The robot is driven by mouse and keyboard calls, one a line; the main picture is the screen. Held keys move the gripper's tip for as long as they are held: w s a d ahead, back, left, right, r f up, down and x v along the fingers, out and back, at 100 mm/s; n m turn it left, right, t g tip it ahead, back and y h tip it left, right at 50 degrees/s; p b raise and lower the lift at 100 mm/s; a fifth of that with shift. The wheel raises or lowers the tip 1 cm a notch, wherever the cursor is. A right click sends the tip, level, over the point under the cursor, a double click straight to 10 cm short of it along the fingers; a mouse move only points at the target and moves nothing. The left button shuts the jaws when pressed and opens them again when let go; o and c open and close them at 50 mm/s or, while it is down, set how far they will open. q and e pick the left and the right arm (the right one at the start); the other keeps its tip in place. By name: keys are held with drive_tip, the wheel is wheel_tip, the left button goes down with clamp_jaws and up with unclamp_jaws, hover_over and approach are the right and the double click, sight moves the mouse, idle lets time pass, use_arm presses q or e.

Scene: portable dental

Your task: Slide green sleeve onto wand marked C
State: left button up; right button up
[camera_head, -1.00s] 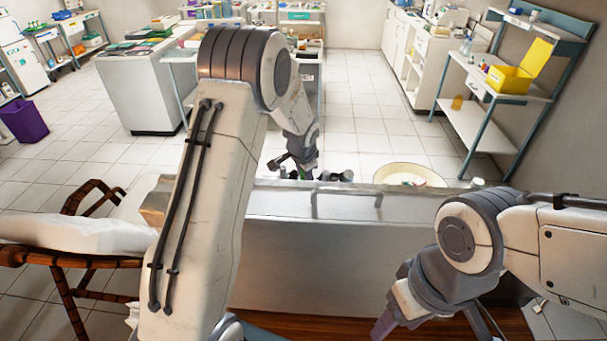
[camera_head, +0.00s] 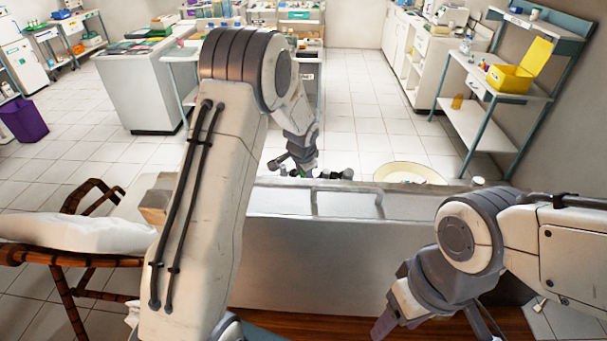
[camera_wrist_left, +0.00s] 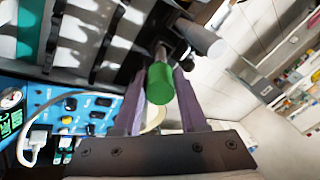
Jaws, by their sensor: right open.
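The green sleeve (camera_wrist_left: 159,85) is a short cylinder between the two purple fingers of my left gripper (camera_wrist_left: 161,78) in the left wrist view. The fingers are closed on its sides. A metallic stem (camera_wrist_left: 160,55) shows just beyond the sleeve's far end; whether it is inside the sleeve is unclear. A grey cylindrical wand end (camera_wrist_left: 204,40) lies beyond, to the upper right. No letter C is readable. In the head view my left gripper (camera_head: 283,164) is small behind the metal case, and the sleeve is not distinct there. My right gripper (camera_head: 382,326) is low, apart from the case, and empty.
A long metal case (camera_head: 330,250) stands in front of me. A blue control panel (camera_wrist_left: 75,110) with knobs and a cable is in the left wrist view. A pale round basin (camera_head: 410,173) stands behind the case. A yellow box (camera_head: 508,80) sits on the right shelf.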

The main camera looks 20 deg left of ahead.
use_arm(q)
drive_tip(key=o, duration=0.3)
drive_tip(key=shift+b+v, duration=1.1)
drive_tip(key=shift+v, duration=4.2)
